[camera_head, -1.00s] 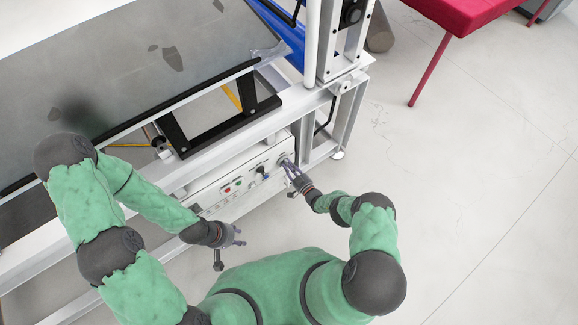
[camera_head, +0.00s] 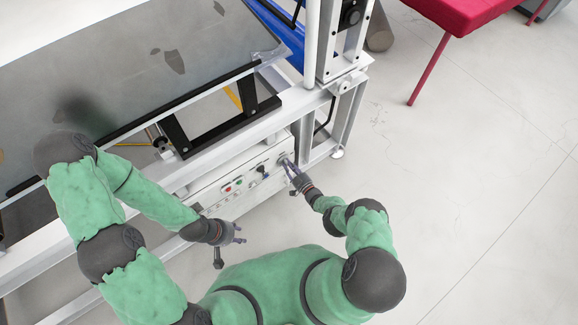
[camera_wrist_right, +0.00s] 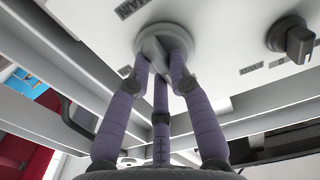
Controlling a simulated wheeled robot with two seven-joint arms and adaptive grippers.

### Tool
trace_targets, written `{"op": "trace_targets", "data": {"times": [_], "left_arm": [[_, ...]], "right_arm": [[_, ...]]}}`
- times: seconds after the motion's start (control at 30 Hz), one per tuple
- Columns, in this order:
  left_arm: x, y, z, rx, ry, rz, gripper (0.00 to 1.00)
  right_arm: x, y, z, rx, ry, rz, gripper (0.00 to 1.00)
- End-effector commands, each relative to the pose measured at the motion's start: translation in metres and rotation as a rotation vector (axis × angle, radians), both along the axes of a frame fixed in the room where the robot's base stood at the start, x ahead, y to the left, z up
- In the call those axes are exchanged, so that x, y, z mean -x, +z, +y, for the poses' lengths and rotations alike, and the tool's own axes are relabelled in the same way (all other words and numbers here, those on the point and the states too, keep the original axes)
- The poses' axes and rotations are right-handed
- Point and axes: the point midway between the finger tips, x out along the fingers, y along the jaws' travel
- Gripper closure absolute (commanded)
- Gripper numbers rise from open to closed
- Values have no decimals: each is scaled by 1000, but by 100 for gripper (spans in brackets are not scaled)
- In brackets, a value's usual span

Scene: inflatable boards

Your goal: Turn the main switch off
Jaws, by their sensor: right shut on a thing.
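The main switch (camera_wrist_right: 158,40) is a grey rotary knob on a round base, with a "MAIN" label beside it on the white panel. In the right wrist view, my right gripper (camera_wrist_right: 163,60) has its three purple fingers closed around the knob, hiding part of it. In the head view, my right gripper (camera_head: 288,166) reaches the right end of the control panel (camera_head: 210,200) and covers the switch there. My left gripper (camera_head: 238,235) is in front of the panel, apart from it, with its fingers spread and empty.
A second dark knob (camera_wrist_right: 292,40) sits to the right on the panel in the wrist view. A red button (camera_head: 227,189) and a green one are farther left. The machine's white frame (camera_head: 318,150) stands close beside my right gripper.

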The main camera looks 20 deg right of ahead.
Motion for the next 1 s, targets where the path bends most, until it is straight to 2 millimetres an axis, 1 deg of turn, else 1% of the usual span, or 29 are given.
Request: {"op": "trace_targets", "data": {"times": [0.03, 0.1, 0.47, 0.63, 0.87, 1.0], "left_arm": [[0, 0, 0, 0, 0, 0, 60], [0, 0, 0, 0, 0, 0, 60], [0, 0, 0, 0, 0, 0, 60], [0, -5, 0, 0, 0, 0, 60], [0, -17, 0, 0, 0, 0, 60], [0, -24, 0, 0, 0, 0, 60]], "right_arm": [[-1, 1, -1, 2, 0, -2, 73], [-1, 1, 0, 2, 0, -2, 55], [0, 0, 0, -2, 0, 1, 55], [-1, -1, 0, -29, 0, 12, 55], [-1, -3, 0, -132, 1, 49, 55], [0, -3, 0, -226, 0, 82, 55]]}}
